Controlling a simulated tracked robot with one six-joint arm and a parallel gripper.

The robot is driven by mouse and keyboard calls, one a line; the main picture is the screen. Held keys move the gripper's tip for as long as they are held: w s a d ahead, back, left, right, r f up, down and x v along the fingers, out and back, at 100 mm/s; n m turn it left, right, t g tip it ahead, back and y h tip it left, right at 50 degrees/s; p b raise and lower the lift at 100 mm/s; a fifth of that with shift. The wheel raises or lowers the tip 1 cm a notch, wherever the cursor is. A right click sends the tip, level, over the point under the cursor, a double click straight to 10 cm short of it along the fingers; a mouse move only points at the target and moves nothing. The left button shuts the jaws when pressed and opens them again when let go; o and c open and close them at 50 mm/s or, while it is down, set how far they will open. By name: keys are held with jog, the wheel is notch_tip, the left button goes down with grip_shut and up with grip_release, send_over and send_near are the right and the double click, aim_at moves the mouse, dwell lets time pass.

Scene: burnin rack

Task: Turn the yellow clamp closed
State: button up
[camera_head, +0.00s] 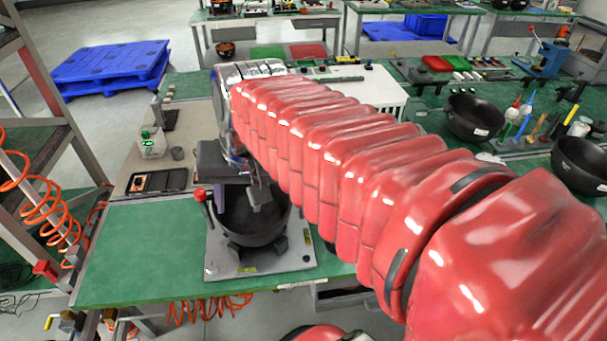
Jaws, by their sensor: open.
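No clearly recognisable yellow clamp shows. A small yellow handle (48,322) on a brass-coloured fitting is at the lower left, beside the rack; I cannot tell if it is the clamp or how it is turned. A small yellow patch (247,269) lies on the front of a grey base plate (290,262). My gripper (254,197) points down over a black bowl (250,228) on that plate. It is open, and nothing shows between its fingers. It is far from the yellow handle. My red-sleeved arm hides much of the table's right part.
A lever with a red knob (199,194) stands at the plate's left edge. A metal rack with orange coiled hoses (60,210) borders the green table (130,260), whose front left is clear.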

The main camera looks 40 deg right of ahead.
jog(key=w+d+r+m+g+y, duration=0.1)
jog(key=w+d+m+y, duration=0.2)
jog(key=d+m, duration=1.4)
jog(key=d+y, duration=0.1)
jog(key=d, duration=0.8)
jog(key=shift+d+g, duration=0.2)
jog(key=shift+g, duration=0.1)
jog(key=shift+w, duration=0.1)
jog(key=x, duration=1.3)
jog(key=shift+w+a+f, duration=0.1)
jog(key=shift+a+f, duration=0.05)
jog(key=shift+f, duration=0.15)
jog(key=shift+c, duration=0.7)
grip_shut()
